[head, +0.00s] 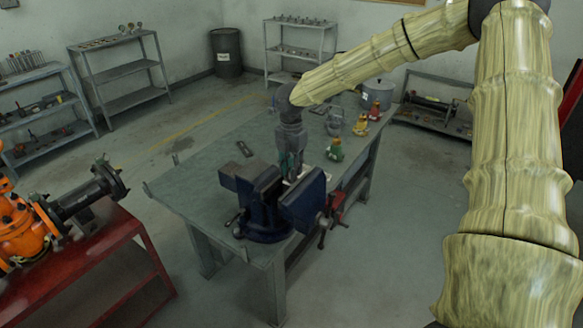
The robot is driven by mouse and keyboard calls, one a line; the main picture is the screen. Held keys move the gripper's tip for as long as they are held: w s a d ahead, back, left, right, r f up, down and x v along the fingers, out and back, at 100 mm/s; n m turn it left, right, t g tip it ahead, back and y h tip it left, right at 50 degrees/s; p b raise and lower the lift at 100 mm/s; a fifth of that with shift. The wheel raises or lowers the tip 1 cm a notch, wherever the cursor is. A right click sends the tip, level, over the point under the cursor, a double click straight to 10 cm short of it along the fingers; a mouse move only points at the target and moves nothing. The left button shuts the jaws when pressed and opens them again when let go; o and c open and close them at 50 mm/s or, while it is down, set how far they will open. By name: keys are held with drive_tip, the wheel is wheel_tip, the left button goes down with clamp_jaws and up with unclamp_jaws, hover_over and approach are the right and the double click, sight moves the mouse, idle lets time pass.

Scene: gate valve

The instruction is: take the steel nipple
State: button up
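I cannot make out the steel nipple for certain in the head view. My gripper (288,170) points down over the workbench, just behind the blue vise (262,192). Its fingertips are small and partly hidden by the vise jaws, so I cannot tell whether they are open or hold anything. A pale flat thing (303,175) shows between the vise jaws and my gripper, mostly covered.
The workbench (190,178) is clear at its left. A small dark item (244,148) lies behind the vise. A red stand (105,265) bears an orange valve (22,228).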

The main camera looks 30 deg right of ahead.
clamp_jaws()
drive_tip(key=shift+r+p, duration=0.95)
drive_tip(key=shift+r, duration=0.05)
idle(0.8)
drive_tip(key=shift+r+p, duration=2.4)
drive_tip(key=shift+r, duration=0.85)
drive_tip(key=shift+w+r, duration=0.1)
drive_tip(key=shift+w, duration=0.05)
